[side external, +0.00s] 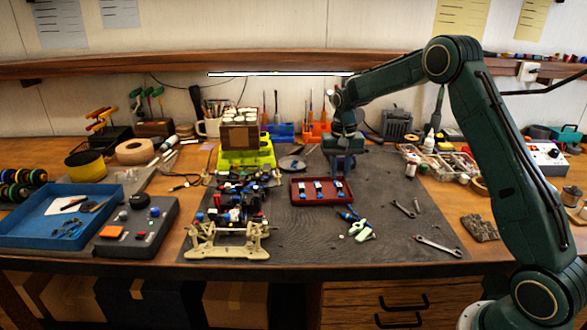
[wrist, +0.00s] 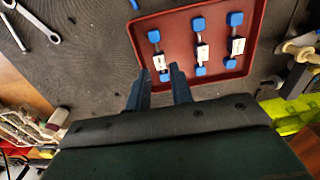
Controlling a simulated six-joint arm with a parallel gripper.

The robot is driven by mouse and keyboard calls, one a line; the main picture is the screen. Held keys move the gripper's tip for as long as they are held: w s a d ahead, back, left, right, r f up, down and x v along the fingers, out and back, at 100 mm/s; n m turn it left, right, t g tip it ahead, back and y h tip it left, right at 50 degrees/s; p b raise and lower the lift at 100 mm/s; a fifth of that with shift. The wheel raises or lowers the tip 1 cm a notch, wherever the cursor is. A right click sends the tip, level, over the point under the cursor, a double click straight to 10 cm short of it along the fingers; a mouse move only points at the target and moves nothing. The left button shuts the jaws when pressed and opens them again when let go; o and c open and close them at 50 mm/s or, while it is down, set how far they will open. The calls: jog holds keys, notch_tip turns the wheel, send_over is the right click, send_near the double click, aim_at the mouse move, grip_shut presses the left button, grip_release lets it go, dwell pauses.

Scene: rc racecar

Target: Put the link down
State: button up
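Three links with blue ends and white labels lie side by side in a dark red tray (side external: 322,203). In the wrist view they are the left link (wrist: 159,56), the middle link (wrist: 201,52) and the right link (wrist: 237,46); the tray (wrist: 180,20) shows there too. In the side view my gripper (side external: 343,165) is just behind the tray, pointing down.
The partly built car (side external: 235,215) stands left of the tray on the dark mat. A blue and white tool (side external: 357,225) lies in front of the tray, and wrenches (side external: 438,245) lie at the right. A green stand with a wooden box (side external: 240,136) is behind the car.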

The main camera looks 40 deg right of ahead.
aim_at(339, 185)
notch_tip(339, 185, up, 9)
dwell(0.4)
dwell(0.5)
jog(key=s+a+r+n+t, duration=0.35)
jog(key=s+a+r, duration=0.8)
jog(key=s, duration=0.45)
jog(key=s+a+f+n+t, duration=0.1)
jog(key=s+a+f+n, duration=0.1)
jog(key=s, duration=0.6)
jog(key=s+a+f+n+t, duration=0.1)
jog(key=s+a+f+n, duration=0.1)
jog(key=s, duration=0.6)
jog(key=shift+s+a+n, duration=0.4)
jog(key=shift+a+n, duration=0.05)
jog(key=shift+a, duration=0.7)
